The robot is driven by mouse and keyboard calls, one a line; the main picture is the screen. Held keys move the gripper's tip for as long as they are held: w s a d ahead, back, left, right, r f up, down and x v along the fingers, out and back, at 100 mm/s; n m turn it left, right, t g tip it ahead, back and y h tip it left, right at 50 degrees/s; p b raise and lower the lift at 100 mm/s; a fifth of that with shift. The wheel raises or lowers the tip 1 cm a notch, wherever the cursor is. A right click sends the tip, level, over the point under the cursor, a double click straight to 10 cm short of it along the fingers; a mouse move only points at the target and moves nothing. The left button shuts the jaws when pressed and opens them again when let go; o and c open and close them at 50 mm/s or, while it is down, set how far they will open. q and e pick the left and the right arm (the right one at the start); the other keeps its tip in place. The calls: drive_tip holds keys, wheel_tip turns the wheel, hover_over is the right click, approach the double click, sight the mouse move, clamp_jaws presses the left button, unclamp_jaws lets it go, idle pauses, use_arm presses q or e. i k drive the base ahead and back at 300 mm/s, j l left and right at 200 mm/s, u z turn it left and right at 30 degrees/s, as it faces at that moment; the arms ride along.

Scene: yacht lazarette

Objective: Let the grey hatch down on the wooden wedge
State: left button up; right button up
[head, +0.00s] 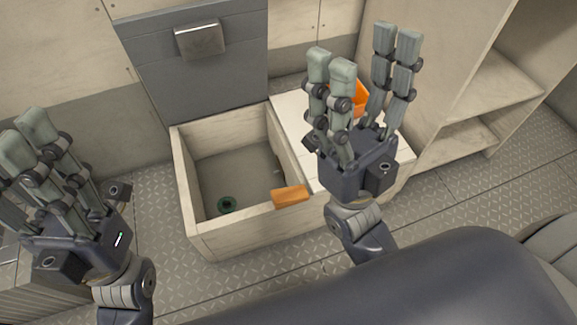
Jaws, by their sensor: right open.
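The grey hatch (200,75) stands raised and upright against the back wall behind an open locker. A metal latch or handle (200,40) sits near its top. The wooden wedge (290,196), an orange-brown block, rests on the front rim of the locker (235,222), near its right corner. My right gripper (363,55) is open and empty, fingers pointing up, above the white top right of the locker and right of the wedge. My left gripper (22,135) is at the left edge, apart from the hatch and wedge; its finger gap is not clear.
An orange container (357,97) on the white top (290,108) is partly hidden by my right fingers. Shelves (490,90) stand at the right. Treaded floor (150,200) surrounds the locker.

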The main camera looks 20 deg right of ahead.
sight(207, 67)
drive_tip(key=i+j+z, duration=0.25)
drive_tip(key=j, duration=0.15)
drive_tip(key=j+z, duration=0.55)
drive_tip(key=j, duration=0.25)
drive_tip(key=i, duration=0.05)
